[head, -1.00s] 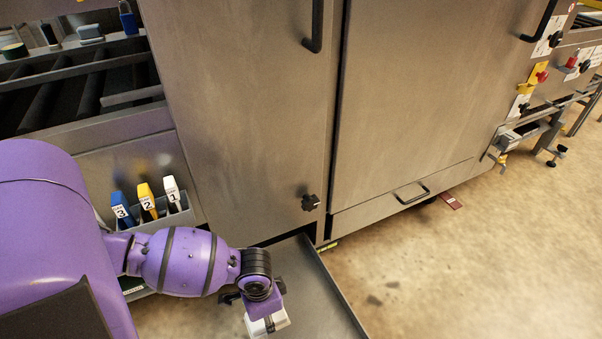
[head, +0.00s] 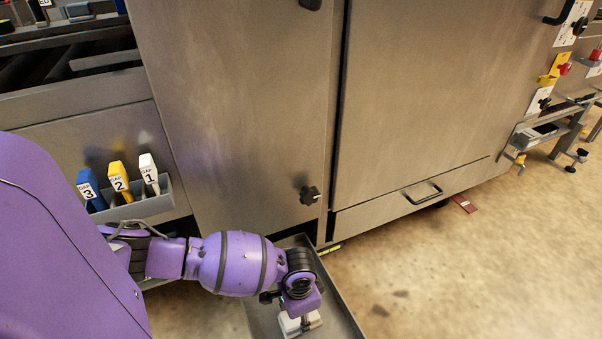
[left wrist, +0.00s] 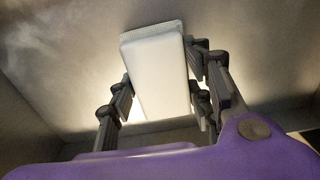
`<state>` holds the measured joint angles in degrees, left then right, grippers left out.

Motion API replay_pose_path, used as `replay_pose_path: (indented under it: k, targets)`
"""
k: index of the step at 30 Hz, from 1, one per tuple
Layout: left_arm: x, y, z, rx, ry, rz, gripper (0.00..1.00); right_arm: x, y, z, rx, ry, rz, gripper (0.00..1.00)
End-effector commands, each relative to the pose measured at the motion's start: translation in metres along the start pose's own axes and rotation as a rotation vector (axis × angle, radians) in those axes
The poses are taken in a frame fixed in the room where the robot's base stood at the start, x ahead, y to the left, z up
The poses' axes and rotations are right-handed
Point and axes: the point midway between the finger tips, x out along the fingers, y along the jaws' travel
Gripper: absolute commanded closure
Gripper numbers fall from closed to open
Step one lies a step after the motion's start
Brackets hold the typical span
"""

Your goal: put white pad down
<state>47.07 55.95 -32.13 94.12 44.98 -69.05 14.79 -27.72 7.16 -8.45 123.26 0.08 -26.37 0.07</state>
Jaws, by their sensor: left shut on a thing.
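The white pad (left wrist: 156,72) is a pale block between the fingers of my left gripper (left wrist: 165,98) in the left wrist view. My left gripper is shut on it. In the head view the white pad (head: 299,325) shows below my left gripper (head: 297,308), over the grey metal tray (head: 345,306) on the floor side of the machine. I cannot tell whether the pad touches the tray's surface. My right gripper is not in view.
The steel cabinet (head: 240,120) with a black knob (head: 309,195) stands behind the tray. A bin (head: 150,206) with blue, yellow and white numbered handles is at the left. The floor (head: 480,270) is open at the right.

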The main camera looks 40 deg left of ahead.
Motion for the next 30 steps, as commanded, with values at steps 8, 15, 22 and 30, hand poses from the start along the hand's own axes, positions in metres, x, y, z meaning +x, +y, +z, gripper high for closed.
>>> replay_pose_path:
  k: [8,15,22,30]
  targets:
    - [0.003,-0.001,-0.001,0.0,0.003,-0.001,0.81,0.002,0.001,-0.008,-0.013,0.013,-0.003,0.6]
    - [0.006,0.0,-0.001,0.001,0.003,0.0,0.41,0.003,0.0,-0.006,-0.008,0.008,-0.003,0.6]
    - [0.006,0.0,-0.001,0.0,0.003,-0.001,0.35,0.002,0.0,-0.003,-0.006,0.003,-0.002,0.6]
    - [-0.008,-0.001,-0.001,0.0,0.004,-0.002,0.35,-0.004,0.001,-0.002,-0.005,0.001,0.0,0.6]
